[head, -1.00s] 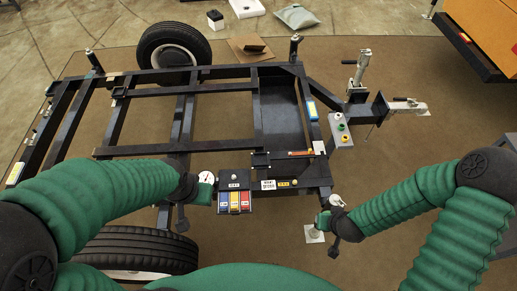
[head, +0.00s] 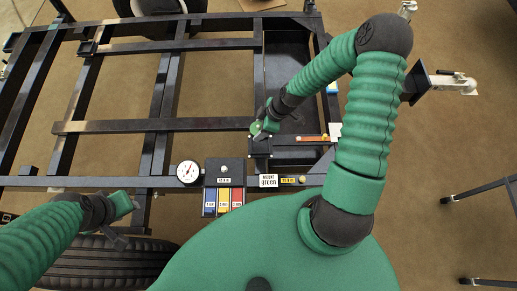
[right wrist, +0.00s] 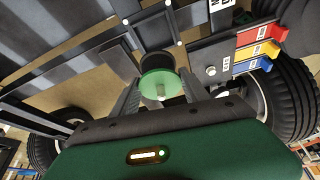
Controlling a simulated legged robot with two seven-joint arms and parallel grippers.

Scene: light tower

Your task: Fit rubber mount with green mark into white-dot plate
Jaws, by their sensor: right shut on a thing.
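The rubber mount (right wrist: 157,64) is a short black cylinder with a green disc and a pale stud on its near side. My right gripper (right wrist: 158,92) is shut on it in the right wrist view. In the head view my right gripper (head: 263,128) is at the dark plate (head: 260,150) on the trailer frame. The plate, with white dots at its corners, also shows in the right wrist view (right wrist: 152,28), just beyond the mount. I cannot tell whether mount and plate touch. My left gripper (head: 124,212) is at lower left, apart from these; its finger opening is unclear.
A dial gauge (head: 188,173) and a box with blue, yellow and red tabs (head: 223,190) sit along the near rail. A label reading "mount green" (head: 268,181) is beside them. A tire (head: 95,262) lies below my left gripper. Dark frame bars surround the plate.

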